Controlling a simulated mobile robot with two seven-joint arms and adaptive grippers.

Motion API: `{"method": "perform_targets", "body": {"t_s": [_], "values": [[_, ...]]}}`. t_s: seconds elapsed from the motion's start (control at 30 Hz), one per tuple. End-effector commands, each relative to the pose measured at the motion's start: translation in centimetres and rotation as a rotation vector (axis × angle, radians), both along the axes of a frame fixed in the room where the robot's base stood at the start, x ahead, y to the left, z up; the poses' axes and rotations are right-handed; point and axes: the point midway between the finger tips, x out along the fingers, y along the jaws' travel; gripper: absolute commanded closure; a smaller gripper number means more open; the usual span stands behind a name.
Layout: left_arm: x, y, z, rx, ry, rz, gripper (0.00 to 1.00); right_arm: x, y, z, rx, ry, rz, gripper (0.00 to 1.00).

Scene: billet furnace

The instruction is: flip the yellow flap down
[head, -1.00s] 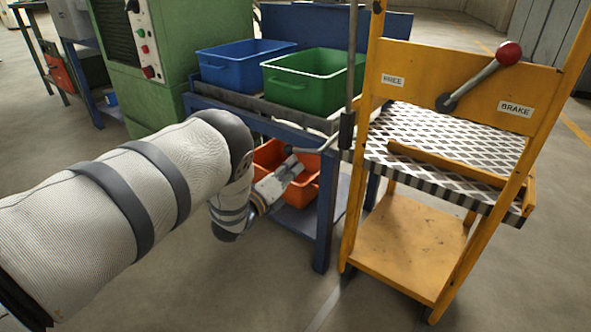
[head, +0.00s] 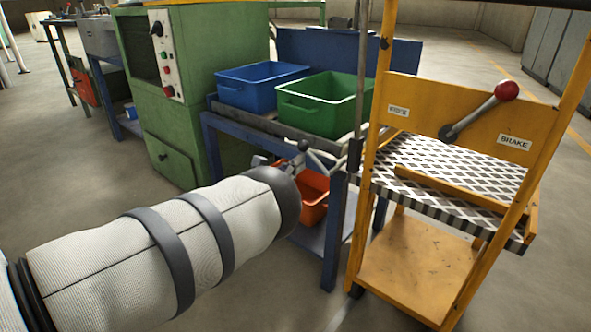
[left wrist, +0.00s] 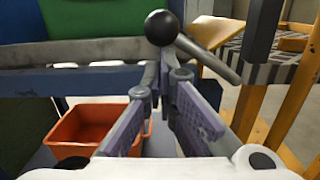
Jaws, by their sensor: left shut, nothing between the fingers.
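My left gripper (left wrist: 160,86) is shut and empty. Its fingertips show just below a black ball knob (left wrist: 161,27) in the left wrist view; I cannot tell if they touch it. In the head view the knob (head: 305,146) sits on a grey lever near an upright rod, and the gripper (head: 288,162) is mostly hidden behind my forearm. No part is clearly identifiable as the yellow flap. The yellow trolley has an upright panel (head: 430,110) marked FREE and BRAKE, and a yellow bar (head: 450,188) across its chequered deck. My right gripper is not in view.
A blue bin (head: 245,97) and a green bin (head: 313,120) stand on the blue bench. An orange bin (head: 312,208) sits below, beside my gripper. A red-knobbed lever (head: 506,91) is on the trolley panel. The floor in front is clear.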

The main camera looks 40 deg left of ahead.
Motion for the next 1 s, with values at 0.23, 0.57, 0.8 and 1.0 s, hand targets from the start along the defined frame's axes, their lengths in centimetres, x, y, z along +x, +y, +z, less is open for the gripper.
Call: {"method": "perform_targets", "body": {"t_s": [0.23,0.57,0.8,1.0], "values": [[0.0,-0.6,1.8,0.228,0.000,-0.002,1.00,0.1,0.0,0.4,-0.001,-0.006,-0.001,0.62],[0.0,-1.3,3.5,0.220,0.001,-0.001,1.00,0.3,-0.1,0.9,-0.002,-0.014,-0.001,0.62],[0.0,-1.6,4.1,0.219,0.001,0.000,1.00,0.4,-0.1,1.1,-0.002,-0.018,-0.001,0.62],[0.0,-1.7,4.3,0.218,0.001,0.000,1.00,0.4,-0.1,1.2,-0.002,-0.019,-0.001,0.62]]}}
